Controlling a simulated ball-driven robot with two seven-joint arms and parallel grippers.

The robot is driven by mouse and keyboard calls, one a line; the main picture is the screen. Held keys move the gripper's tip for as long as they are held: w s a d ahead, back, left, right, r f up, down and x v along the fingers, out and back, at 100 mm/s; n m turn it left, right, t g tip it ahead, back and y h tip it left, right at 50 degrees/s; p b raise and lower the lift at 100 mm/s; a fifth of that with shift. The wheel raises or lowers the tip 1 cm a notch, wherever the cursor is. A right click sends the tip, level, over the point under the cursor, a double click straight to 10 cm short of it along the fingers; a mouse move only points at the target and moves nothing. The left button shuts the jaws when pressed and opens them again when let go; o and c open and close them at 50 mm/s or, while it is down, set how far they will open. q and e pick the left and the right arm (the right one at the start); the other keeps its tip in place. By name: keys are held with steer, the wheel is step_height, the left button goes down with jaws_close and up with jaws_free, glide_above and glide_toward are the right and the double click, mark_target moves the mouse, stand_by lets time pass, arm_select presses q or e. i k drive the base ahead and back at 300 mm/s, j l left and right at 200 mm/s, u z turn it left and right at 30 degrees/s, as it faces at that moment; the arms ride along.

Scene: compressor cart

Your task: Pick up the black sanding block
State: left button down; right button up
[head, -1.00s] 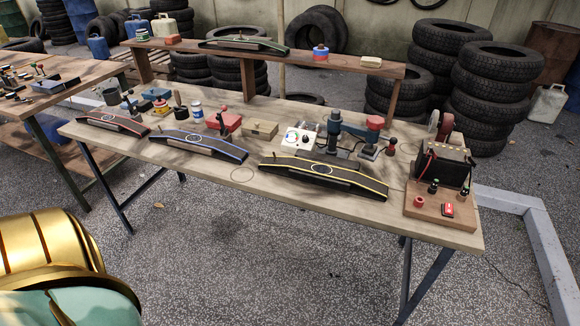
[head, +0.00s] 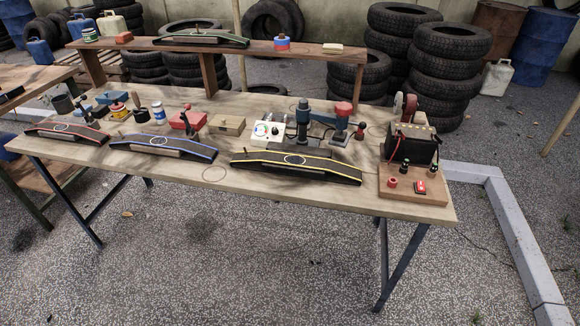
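I cannot single out a black sanding block for sure. Three long, dark, arched pieces lie along the front of the wooden table: one edged in red (head: 68,132), one edged in blue (head: 163,146) and one edged in yellow (head: 296,166). A similar piece edged in green (head: 204,38) lies on the raised back shelf. Each has a pale ring or oval near its middle. Neither of my grippers is in view.
The table (head: 300,198) holds a red box (head: 187,120), a wooden box (head: 228,125), a white gauge box (head: 267,133) and a black battery-like unit (head: 410,147). The shelf (head: 250,47) bears a cream block (head: 332,48). Tyre stacks (head: 437,75) stand behind. Front floor is clear.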

mark_target(102, 111)
steer(key=u, duration=1.25)
steer(key=i+j, duration=0.5)
